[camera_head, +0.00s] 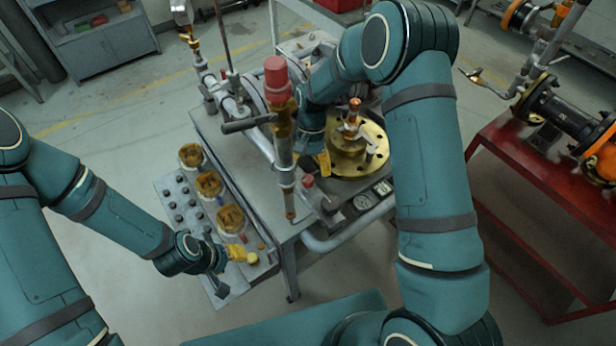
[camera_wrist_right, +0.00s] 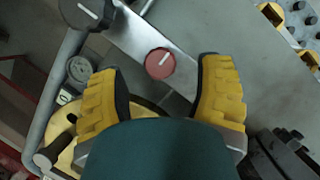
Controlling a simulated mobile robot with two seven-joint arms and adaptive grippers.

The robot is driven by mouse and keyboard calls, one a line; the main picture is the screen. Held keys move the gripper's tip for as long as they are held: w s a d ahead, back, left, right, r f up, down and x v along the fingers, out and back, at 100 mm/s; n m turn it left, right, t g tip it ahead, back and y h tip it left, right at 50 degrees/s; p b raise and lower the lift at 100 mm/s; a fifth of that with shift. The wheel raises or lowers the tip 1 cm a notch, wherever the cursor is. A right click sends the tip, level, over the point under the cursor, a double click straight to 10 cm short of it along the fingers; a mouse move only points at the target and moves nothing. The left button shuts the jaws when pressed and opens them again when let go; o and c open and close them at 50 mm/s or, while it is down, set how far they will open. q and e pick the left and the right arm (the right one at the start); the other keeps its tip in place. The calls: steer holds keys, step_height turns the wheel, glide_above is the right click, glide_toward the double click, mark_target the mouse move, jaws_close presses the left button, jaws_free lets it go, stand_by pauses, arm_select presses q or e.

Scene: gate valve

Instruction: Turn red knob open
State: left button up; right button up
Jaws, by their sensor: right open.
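The red knob (camera_wrist_right: 160,63) is round, with a white pointer line, on a grey panel in the right wrist view. In the head view the small red knob (camera_head: 308,182) shows on the bench just below my right gripper (camera_head: 322,160). In the right wrist view my right gripper (camera_wrist_right: 163,67) is open, its two yellow fingers on either side of the knob with gaps between; contact is not visible. My left gripper (camera_head: 238,256) is low at the left, near the edge of a button panel; its opening is unclear.
A black knob (camera_wrist_right: 88,12) sits on the same panel. A vertical pipe with a red cap (camera_head: 277,66) stands beside my right gripper. A brass flange (camera_head: 372,150) lies right of it. A button panel (camera_head: 178,190) is at left; a red table (camera_head: 520,160) at right.

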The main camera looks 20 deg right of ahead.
steer(key=v, duration=0.9)
steer(key=shift+s+f, duration=0.1)
